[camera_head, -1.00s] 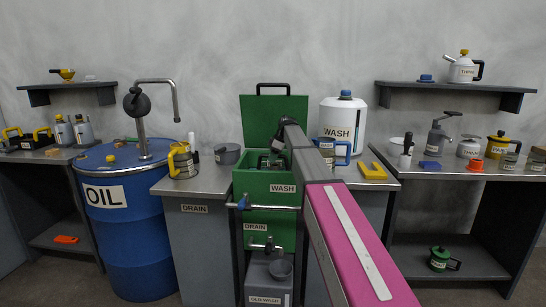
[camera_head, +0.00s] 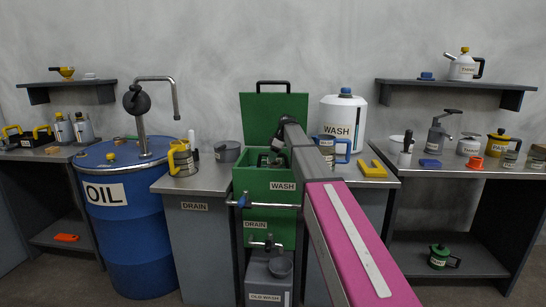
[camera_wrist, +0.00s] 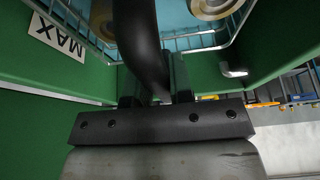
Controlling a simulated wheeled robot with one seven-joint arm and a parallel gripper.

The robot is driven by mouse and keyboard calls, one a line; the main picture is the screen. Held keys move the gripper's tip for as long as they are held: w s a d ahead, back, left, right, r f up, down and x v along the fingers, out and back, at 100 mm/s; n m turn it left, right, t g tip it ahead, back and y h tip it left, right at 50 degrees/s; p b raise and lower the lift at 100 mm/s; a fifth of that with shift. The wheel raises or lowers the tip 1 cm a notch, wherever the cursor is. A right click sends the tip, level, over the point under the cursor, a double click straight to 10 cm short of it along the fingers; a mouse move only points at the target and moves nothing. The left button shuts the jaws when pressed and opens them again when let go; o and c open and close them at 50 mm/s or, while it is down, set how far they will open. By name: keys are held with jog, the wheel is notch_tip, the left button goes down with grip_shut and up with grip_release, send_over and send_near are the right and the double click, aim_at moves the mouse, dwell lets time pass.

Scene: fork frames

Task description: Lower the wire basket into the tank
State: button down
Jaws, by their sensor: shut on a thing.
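The green wash tank (camera_head: 262,185) stands open in the middle, with its lid (camera_head: 273,118) raised behind it. My gripper (camera_wrist: 155,92) is shut on the black handle (camera_wrist: 143,45) of the wire basket, over the tank's opening. The basket's wires (camera_wrist: 190,38) lie between the green tank walls in the wrist view, with round metal parts (camera_wrist: 213,8) in it. A MAX label (camera_wrist: 57,36) is on the inner wall beside the basket. In the head view my arm and the tank front hide most of the basket, so its depth is unclear.
A WASH can (camera_head: 342,125) and a blue-handled container (camera_head: 328,150) stand right of the tank. A yellow-handled jug (camera_head: 182,160) and a grey pot (camera_head: 228,151) stand left. A blue oil drum (camera_head: 120,230) is further left. A pale bracket (camera_wrist: 233,70) is inside the tank wall.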

jog(key=shift+f, duration=1.85)
dwell(1.3)
jog(key=c, duration=0.9)
grip_release()
jog(key=shift+c, duration=0.2)
jog(key=shift+r, duration=0.1)
